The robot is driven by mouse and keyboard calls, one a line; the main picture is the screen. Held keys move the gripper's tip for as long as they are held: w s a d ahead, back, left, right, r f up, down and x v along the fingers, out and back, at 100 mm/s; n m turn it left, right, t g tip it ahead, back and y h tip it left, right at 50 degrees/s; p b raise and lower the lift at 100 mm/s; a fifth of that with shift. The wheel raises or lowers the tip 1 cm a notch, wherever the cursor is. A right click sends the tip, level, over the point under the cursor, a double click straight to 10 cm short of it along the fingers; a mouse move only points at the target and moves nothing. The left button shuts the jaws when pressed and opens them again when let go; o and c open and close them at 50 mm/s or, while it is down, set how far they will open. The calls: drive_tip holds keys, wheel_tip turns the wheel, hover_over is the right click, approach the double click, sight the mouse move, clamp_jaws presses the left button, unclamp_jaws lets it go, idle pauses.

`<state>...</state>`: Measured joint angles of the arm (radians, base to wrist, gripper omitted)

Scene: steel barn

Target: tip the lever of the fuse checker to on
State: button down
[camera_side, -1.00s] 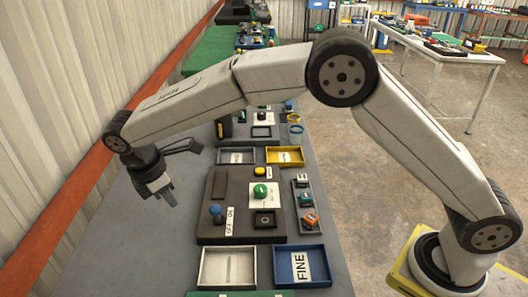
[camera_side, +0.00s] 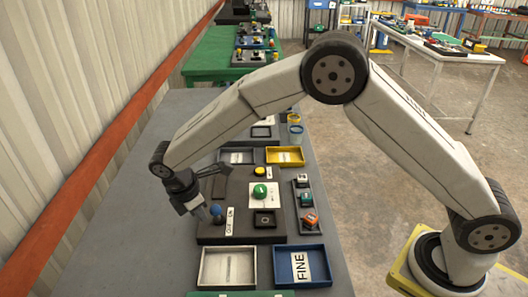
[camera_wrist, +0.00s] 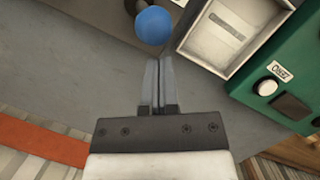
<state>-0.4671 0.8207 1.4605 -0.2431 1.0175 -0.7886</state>
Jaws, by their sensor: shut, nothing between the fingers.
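In the wrist view the blue ball (camera_wrist: 154,25) is at the top, just beyond my fingertips. My gripper (camera_side: 204,217) is shut and empty, low at the panel's left edge, beside the ball. In the wrist view my gripper (camera_wrist: 155,62) shows its fingers together, with a small gap to the ball.
A white tray (camera_side: 203,268) and a blue FINE tray (camera_side: 325,268) stand at the panel's near side. A yellow tray (camera_side: 298,156) lies beyond it. A green box (camera_wrist: 285,88) is at the right in the wrist view. The bench left of the panel is clear.

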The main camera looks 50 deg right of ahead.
drive_tip(key=shift+d, duration=0.2)
drive_tip(key=shift+w+d+r+g+y, duration=0.35)
drive_tip(key=shift+w+d+g+y, duration=0.25)
drive_tip(key=shift+d+g+y, duration=0.15)
idle(0.9)
drive_tip(key=shift+w+d+r+g+y, duration=0.1)
drive_tip(key=shift+w+d+g+y, duration=0.05)
drive_tip(key=shift+w+g+y, duration=0.1)
drive_tip(key=shift+w+d+n+g+y, duration=0.4)
drive_tip(key=shift+w+d+g+y, duration=0.75)
drive_tip(key=shift+g+y, duration=0.25)
drive_tip(key=shift+w+d, duration=0.3)
drive_tip(key=shift+d, duration=0.05)
drive_tip(key=shift+w, duration=0.1)
drive_tip(key=shift+a, duration=0.1)
drive_tip(key=shift+s+a+f, duration=0.35)
drive_tip(key=shift+s, duration=0.15)
